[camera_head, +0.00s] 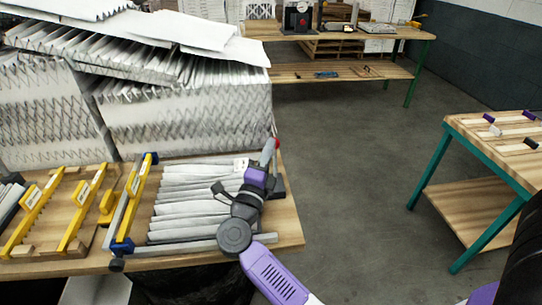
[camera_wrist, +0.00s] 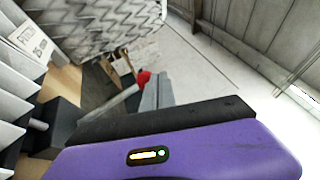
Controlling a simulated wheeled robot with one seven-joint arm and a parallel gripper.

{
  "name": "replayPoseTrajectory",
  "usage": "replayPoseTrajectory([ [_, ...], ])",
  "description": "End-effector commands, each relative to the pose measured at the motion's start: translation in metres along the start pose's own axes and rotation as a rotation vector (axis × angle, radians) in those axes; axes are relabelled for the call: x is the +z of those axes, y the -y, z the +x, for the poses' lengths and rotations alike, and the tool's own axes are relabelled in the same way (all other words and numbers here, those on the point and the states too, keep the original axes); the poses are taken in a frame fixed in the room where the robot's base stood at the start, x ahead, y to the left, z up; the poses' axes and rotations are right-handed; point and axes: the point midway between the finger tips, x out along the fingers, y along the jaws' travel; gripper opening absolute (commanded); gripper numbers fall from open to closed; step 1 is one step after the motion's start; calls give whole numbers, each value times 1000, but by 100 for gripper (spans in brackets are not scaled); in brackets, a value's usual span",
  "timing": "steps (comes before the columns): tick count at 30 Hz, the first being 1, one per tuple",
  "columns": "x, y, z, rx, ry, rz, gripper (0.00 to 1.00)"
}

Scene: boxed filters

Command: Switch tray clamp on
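The tray clamp shows best in the wrist view, as a lever with a red knob (camera_wrist: 144,77), a thin metal rod (camera_wrist: 122,97) and a black block (camera_wrist: 66,122). In the head view, its red tip (camera_head: 277,143) shows just beyond my gripper (camera_head: 268,152), at the right end of the tray of white pleated filters (camera_head: 190,205). In the wrist view, my gripper's grey fingers (camera_wrist: 157,92) are together, with nothing seen between them. They are just right of the red knob, and I cannot tell whether they touch it. My gripper hides part of the clamp in the head view.
Yellow-handled frames (camera_head: 75,210) lie left of the tray. Tall stacks of pleated filters (camera_head: 180,110) stand behind it. A green-legged table (camera_head: 490,150) is at the right, and a workbench (camera_head: 340,33) is at the back. The floor between is clear.

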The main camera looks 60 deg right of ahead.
Motion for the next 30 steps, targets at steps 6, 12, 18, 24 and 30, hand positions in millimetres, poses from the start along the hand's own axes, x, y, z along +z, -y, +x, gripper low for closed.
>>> replayPoseTrajectory([
  [6, 11, -7, 22, 0, 0, 1, 0],
  [12, 17, -15, 36, 1, 0, 0, 0],
  [18, 21, -20, 44, 1, 0, 0, 0],
  [24, 22, -22, 48, 1, -1, 1, 0],
  [30, 22, -22, 48, 1, 0, 1, 0],
])
